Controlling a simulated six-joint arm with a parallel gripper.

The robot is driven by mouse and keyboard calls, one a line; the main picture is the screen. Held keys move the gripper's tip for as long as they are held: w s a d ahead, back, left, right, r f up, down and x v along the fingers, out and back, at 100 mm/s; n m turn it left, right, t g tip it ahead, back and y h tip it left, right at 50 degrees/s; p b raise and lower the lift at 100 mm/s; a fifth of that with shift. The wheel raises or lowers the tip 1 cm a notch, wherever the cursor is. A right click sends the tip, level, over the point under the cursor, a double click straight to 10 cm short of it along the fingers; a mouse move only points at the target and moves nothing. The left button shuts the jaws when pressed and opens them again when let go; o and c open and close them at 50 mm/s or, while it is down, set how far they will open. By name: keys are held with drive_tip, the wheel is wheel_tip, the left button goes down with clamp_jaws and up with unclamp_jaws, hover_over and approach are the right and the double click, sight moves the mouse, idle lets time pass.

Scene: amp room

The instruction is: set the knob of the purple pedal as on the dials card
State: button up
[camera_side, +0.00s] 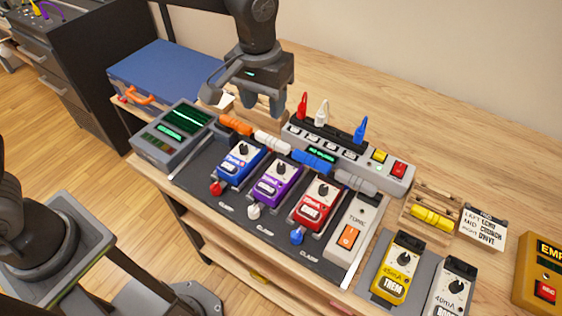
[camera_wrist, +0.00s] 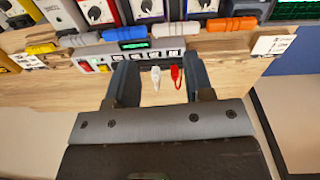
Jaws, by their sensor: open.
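The purple pedal (camera_side: 276,181) stands on the dark board between the blue pedal (camera_side: 240,164) and the red pedal (camera_side: 316,203). Its knob (camera_side: 281,169) is dark on a white face; the pointer's angle is too small to read. In the wrist view the purple pedal (camera_wrist: 148,10) shows only partly at the top edge. A white card (camera_side: 483,226) with several lines of text lies at the right; I cannot tell whether it is the dials card. My gripper (camera_side: 263,107) is open and empty, above the table behind the pedals; its fingers also show in the wrist view (camera_wrist: 158,82).
A grey power strip (camera_side: 345,154) with upright red, white and blue plugs stands behind the pedals. Orange, white, blue and grey cable pieces lie between. A screen unit (camera_side: 172,134) and blue case (camera_side: 165,72) are left. The yellow pedal (camera_side: 398,268) is right. Bare table lies behind.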

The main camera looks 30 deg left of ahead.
sight(281, 166)
drive_tip(key=shift+g, duration=0.3)
drive_tip(key=d+f, duration=0.1)
drive_tip(key=f, duration=0.4)
drive_tip(key=d+f, duration=0.1)
drive_tip(key=f, duration=0.5)
drive_tip(key=w+f, duration=0.1)
drive_tip(key=f, duration=0.5)
drive_tip(key=shift+d, duration=0.4)
drive_tip(key=shift+c, duration=0.3)
drive_tip(key=shift+r, duration=0.1)
clamp_jaws()
drive_tip(key=shift+n, duration=1.6)
drive_tip(key=shift+o, duration=0.3)
unclamp_jaws()
